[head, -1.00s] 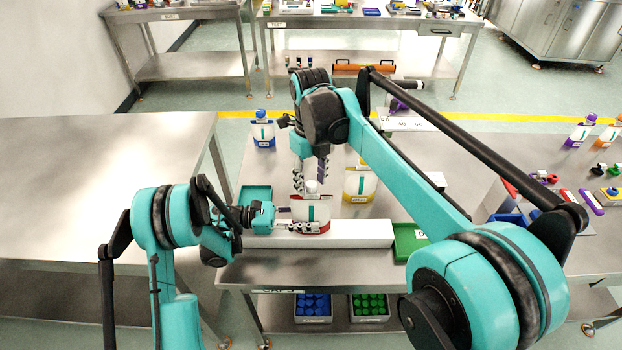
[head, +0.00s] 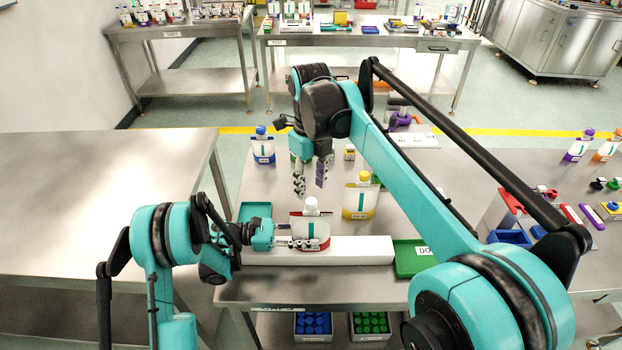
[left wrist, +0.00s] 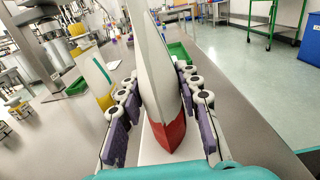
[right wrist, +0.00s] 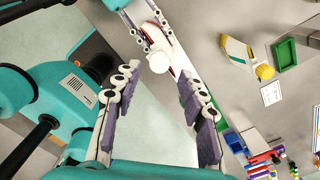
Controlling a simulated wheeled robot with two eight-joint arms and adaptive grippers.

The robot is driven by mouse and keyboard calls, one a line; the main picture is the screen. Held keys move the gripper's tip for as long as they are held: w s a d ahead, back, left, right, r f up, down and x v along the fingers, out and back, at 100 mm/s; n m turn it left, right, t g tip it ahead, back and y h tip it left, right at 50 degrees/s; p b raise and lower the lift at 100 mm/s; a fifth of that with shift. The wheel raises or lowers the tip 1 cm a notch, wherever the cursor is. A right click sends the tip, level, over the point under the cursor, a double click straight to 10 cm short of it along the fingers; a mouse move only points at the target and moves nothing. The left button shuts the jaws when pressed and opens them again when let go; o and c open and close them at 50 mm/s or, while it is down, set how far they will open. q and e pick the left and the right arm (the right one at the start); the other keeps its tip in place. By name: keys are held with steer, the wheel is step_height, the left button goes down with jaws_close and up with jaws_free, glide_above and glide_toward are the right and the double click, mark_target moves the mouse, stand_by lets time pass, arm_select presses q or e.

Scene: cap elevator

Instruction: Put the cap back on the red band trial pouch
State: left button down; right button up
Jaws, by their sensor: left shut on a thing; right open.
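The red band trial pouch (head: 309,230) stands upright at the white bar on the middle table. A white, round cap-like top (head: 311,204) sits on its spout; it also shows in the right wrist view (right wrist: 159,62). I cannot tell how tightly it sits. My left gripper (head: 297,243) is shut on the pouch low down; in the left wrist view the fingers press both sides of the pouch (left wrist: 165,95), above its red lower band (left wrist: 167,131). My right gripper (head: 310,184) is open and empty, just above the white top and apart from it.
A yellow pouch (head: 358,201) stands right of the red one, and a blue-capped pouch (head: 263,150) behind left. Green trays lie at the right end (head: 412,262) and left (head: 254,211) of the white bar (head: 350,251). Capped pouches and tools lie on the right table.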

steer(key=n, duration=0.6)
steer(key=shift+r, duration=0.25)
steer(key=n, duration=0.4)
steer(key=shift+r+n, duration=0.15)
steer(key=shift+n, duration=0.15)
steer(key=n, duration=0.4)
steer(key=shift+r+n, duration=0.15)
steer(key=shift+n, duration=0.25)
steer(key=n, duration=0.4)
steer(key=shift+r+n, duration=0.2)
steer(key=shift+n, duration=0.2)
steer(key=n, duration=0.4)
steer(key=shift+r+n, duration=0.15)
steer(key=shift+n, duration=0.15)
steer(key=n, duration=0.4)
steer(key=shift+r+n, duration=0.2)
steer(key=shift+n, duration=0.2)
steer(key=n, duration=0.6)
steer(key=shift+r+n, duration=0.25)
steer(key=shift+n, duration=0.05)
steer(key=n, duration=0.4)
steer(key=shift+r+n, duration=0.15)
steer(key=shift+n, duration=0.25)
